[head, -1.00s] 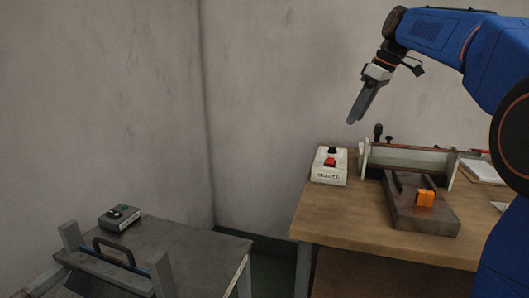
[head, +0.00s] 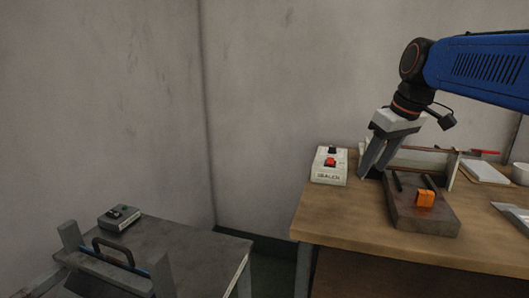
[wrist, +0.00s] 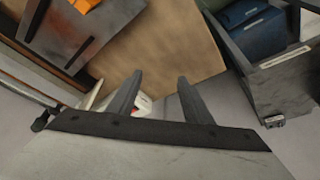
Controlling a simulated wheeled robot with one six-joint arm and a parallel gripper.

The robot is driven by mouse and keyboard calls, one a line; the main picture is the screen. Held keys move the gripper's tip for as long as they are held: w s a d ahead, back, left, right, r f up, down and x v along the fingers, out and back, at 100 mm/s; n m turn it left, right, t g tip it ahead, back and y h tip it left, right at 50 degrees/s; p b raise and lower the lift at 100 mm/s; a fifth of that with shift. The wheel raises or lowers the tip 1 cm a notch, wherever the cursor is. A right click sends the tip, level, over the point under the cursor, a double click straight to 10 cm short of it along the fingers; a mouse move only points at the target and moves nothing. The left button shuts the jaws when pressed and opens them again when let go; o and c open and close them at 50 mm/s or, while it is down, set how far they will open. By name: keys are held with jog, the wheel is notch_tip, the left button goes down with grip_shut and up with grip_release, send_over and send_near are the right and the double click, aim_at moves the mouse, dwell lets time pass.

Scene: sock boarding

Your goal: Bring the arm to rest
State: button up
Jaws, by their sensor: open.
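My gripper (head: 369,174) hangs from my blue arm above the wooden table (head: 330,222) in the head view, fingers pointing down. It stands between the white box with a red button (head: 330,168) and the dark block with an orange piece (head: 425,198). In the wrist view the two fingers (wrist: 155,88) are spread apart with nothing between them. The wooden table top (wrist: 160,40) shows beyond them. Part of the white box is hidden behind the fingers in the wrist view.
A long sealer-like device (head: 445,165) stands behind the dark block, close to my gripper. A metal table (head: 195,262) at the lower left carries a small grey control box (head: 119,217) and a handled frame (head: 160,275). White sheets (head: 484,172) lie at the right. The table's front left is clear.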

jog(key=s+d+f+m+t+h, duration=0.1)
jog(key=s+f+m, duration=0.4)
jog(key=s+f, duration=1.7)
jog(key=shift+d+f+h, duration=0.3)
jog(key=shift+f+h, duration=0.1)
jog(key=shift+f, duration=0.05)
